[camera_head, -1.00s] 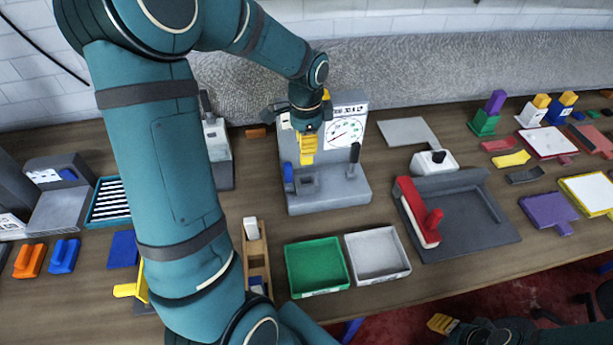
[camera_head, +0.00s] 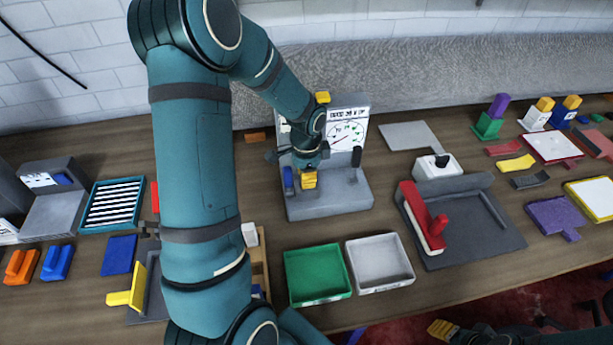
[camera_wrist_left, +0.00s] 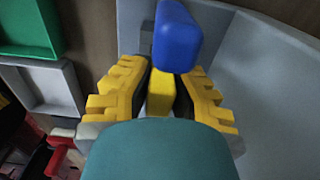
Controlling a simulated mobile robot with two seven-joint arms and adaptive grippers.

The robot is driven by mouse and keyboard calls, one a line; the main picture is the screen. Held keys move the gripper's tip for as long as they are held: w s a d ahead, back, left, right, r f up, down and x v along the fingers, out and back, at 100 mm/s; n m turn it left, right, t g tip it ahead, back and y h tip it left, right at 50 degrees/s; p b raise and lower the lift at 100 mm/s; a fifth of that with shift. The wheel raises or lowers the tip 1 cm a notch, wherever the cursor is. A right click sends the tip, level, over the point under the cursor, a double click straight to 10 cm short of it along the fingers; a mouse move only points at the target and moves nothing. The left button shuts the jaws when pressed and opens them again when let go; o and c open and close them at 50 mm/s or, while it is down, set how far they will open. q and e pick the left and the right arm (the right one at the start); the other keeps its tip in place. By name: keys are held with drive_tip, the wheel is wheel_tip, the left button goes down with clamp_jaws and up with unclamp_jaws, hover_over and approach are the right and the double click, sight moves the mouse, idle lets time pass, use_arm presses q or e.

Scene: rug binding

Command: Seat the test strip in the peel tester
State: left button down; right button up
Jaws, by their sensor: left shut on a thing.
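The peel tester (camera_head: 345,195) is a grey machine with a round dial, a dark lever at right and a blue part (camera_head: 288,180) at left. My left gripper (camera_head: 309,181) has yellow fingers pointing down, low over the tester's base. In the left wrist view its fingers (camera_wrist_left: 160,95) are shut on a yellow piece (camera_wrist_left: 161,92), seemingly the test strip. The blue part stands just beyond the fingertips there (camera_wrist_left: 178,38). I cannot tell whether the strip touches its seat, which the gripper hides. My right gripper (camera_head: 443,327) shows at the bottom edge, its opening unclear.
A green tray (camera_head: 318,274) and a white tray (camera_head: 380,262) lie in front of the tester. A dark fixture with a red handle (camera_head: 422,215) stands to the right. A flat grey plate (camera_head: 408,135) lies behind it. My left arm hides part of a wooden rack.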

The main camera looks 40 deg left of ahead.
use_arm(q)
drive_tip(key=shift+f, duration=0.15)
drive_tip(key=c, duration=1.1)
unclamp_jaws()
drive_tip(key=shift+w+r, duration=0.1)
drive_tip(key=shift+r, duration=0.4)
wheel_tip(320, 180, up, 11)
drive_tip(key=shift+r+p, duration=0.15)
drive_tip(key=shift+p, duration=0.4)
